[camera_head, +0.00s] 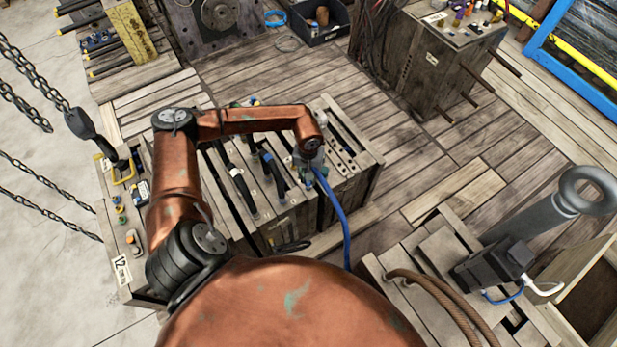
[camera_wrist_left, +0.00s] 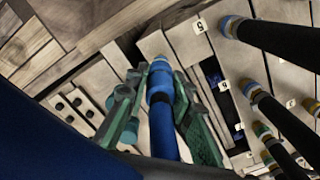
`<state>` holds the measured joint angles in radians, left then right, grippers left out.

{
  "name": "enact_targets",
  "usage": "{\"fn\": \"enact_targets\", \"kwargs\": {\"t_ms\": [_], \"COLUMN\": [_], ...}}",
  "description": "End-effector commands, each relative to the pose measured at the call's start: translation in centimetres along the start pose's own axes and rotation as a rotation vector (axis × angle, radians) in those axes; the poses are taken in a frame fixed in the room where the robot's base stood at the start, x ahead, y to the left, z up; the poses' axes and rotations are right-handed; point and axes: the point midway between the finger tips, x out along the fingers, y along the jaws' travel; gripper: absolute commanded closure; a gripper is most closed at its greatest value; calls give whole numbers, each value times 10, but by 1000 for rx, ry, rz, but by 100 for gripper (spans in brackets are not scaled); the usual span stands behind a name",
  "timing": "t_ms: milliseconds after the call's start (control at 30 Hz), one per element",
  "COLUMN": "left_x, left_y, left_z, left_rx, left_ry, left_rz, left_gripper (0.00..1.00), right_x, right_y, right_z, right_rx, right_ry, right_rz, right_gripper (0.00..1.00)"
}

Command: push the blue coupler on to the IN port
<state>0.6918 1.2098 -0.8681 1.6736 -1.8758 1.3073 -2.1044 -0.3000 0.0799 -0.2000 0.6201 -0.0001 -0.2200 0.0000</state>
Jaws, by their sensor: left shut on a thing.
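My left gripper (camera_head: 309,160) is over the right part of the wooden mould block (camera_head: 362,170). In the left wrist view its green fingers (camera_wrist_left: 158,108) are shut on the blue coupler (camera_wrist_left: 160,82), one on each side. The coupler has a pale ring near its tip and points at the block's top. The blue hose (camera_head: 340,218) hangs from the gripper down the block's right side. The coupler's tip covers the spot under it, so I cannot tell whether it touches a port. I cannot make out an IN label. My right gripper is not in view.
Several black hoses (camera_head: 240,188) with coloured rings stand in the block left of the gripper. Chains (camera_head: 30,65) hang at the left. A second wooden block (camera_head: 430,80) stands at the back right. A grey eye-ended post (camera_head: 540,220) is at the right. Plank floor between is clear.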

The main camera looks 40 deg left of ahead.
Motion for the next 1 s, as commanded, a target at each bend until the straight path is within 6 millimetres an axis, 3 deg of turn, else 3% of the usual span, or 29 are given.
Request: {"fn": "enact_targets", "kwargs": {"t_ms": [1000], "left_x": [4], "left_y": [0], "left_z": [1], "left_rx": [0], "left_ry": [0], "left_rz": [1], "left_gripper": [100], "right_x": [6], "right_y": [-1], "right_z": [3], "right_rx": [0], "right_ry": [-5], "right_rz": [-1], "right_gripper": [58]}}
